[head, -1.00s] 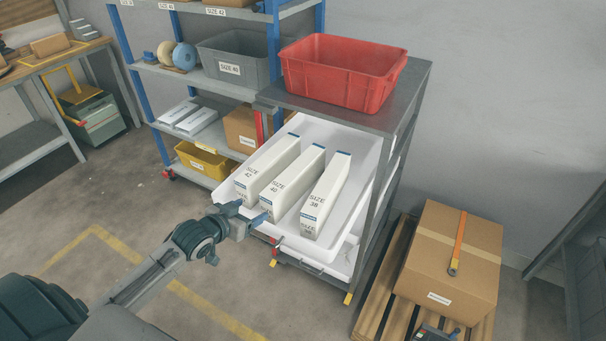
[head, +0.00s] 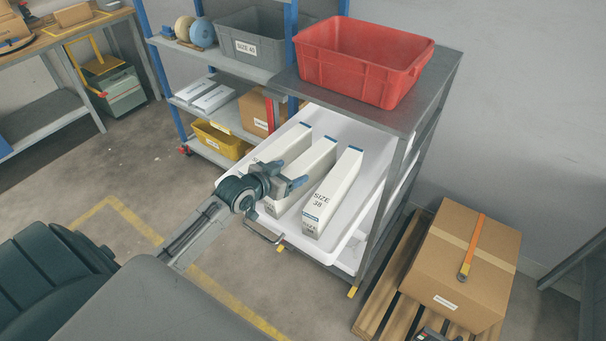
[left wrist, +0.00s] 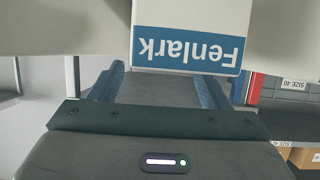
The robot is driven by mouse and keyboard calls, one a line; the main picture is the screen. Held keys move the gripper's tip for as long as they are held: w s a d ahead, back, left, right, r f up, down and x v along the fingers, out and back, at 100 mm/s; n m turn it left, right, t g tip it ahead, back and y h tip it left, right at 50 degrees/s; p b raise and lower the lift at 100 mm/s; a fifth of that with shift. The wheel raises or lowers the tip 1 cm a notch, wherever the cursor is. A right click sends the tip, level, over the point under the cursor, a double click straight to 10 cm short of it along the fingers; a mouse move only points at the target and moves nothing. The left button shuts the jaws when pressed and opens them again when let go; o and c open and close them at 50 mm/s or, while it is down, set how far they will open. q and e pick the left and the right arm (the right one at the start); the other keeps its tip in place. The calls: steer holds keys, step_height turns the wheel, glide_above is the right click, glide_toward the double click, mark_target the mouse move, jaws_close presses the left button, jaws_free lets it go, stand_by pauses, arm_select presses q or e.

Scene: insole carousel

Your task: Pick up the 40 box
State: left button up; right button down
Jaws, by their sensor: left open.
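The 40 box (head: 316,155) is the middle of three long white boxes in the white sloping tray (head: 350,240). My left gripper (head: 287,176) is open at its near end and hides its size label. The size 42 box (head: 292,145) lies to its left and the size 38 box (head: 334,190) to its right. In the left wrist view, a white box end with a blue Fenlark label (left wrist: 190,48) stands close ahead of the open left gripper (left wrist: 160,85), off toward the right finger. I cannot tell whether the fingers touch it. My right gripper is not in view.
A red crate (head: 350,75) sits on the rack top above the tray. A shelf with a grey bin (head: 240,45) and yellow bin (head: 222,141) stands at left. A cardboard carton (head: 462,260) on a pallet is at right. Neighbouring boxes leave narrow gaps.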

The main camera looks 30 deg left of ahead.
mark_target(299, 165)
arm_select(q)
steer(key=shift+w, duration=0.45)
steer(key=x, duration=0.1)
steer(key=p+x, duration=0.2)
steer(key=x, duration=0.1)
steer(key=shift+a, duration=0.3)
steer(key=shift+w+f, duration=0.15)
steer(key=shift+w, duration=0.1)
steer(key=shift+s, duration=0.1)
steer(key=c, duration=1.4)
steer(key=shift+c, duration=0.2)
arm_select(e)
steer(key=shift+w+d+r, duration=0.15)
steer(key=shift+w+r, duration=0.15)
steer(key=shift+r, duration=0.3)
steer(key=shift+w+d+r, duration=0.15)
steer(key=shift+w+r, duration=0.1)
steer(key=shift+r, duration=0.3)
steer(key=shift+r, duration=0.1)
